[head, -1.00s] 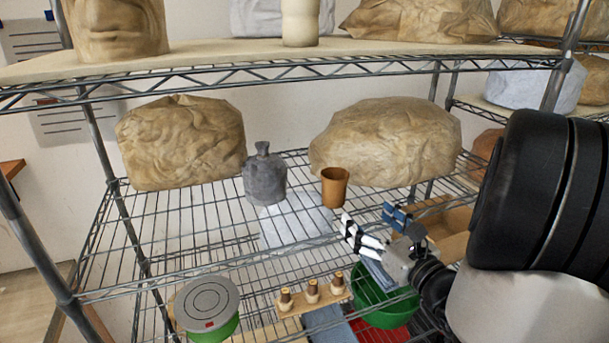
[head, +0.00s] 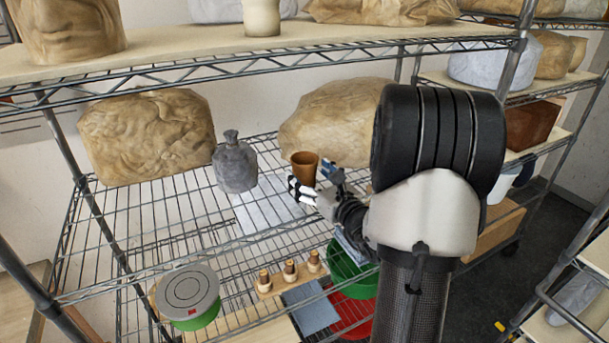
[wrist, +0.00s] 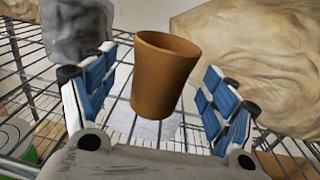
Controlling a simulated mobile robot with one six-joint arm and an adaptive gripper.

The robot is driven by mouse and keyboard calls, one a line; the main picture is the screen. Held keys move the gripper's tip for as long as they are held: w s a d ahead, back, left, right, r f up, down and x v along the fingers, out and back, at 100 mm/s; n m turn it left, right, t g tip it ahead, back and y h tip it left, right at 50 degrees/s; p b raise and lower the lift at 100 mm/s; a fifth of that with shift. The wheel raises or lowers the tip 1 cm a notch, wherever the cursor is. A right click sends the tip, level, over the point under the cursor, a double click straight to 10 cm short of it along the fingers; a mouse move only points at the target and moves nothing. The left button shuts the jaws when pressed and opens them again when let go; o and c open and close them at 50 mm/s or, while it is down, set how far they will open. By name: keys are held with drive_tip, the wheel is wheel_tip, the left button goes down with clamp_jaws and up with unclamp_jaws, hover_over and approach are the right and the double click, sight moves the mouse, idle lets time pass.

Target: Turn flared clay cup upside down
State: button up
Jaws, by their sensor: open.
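The flared clay cup (head: 304,168) is brown-orange, wider at its rim, and stands upright with its mouth up on the wire shelf. It also shows in the wrist view (wrist: 163,75), between and beyond my fingers. My gripper (head: 318,184) is open, with one finger on each side of the cup's near side. In the wrist view my gripper (wrist: 158,100) has blue-padded fingers with visible gaps to the cup on both sides. The cup's lower part is partly hidden by my gripper in the head view.
A grey bottle (head: 235,162) stands left of the cup. The upper shelf (head: 180,66) hangs above. Below are a board with small pegs (head: 290,274), a grey-lidded green tub (head: 188,296) and a green bowl (head: 346,266).

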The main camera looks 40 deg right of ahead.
sight(310, 174)
drive_tip(key=w, duration=0.3)
drive_tip(key=shift+d, duration=0.3)
drive_tip(key=shift+c, duration=0.3)
drive_tip(key=c, duration=1.2)
drive_tip(key=shift+c, duration=0.2)
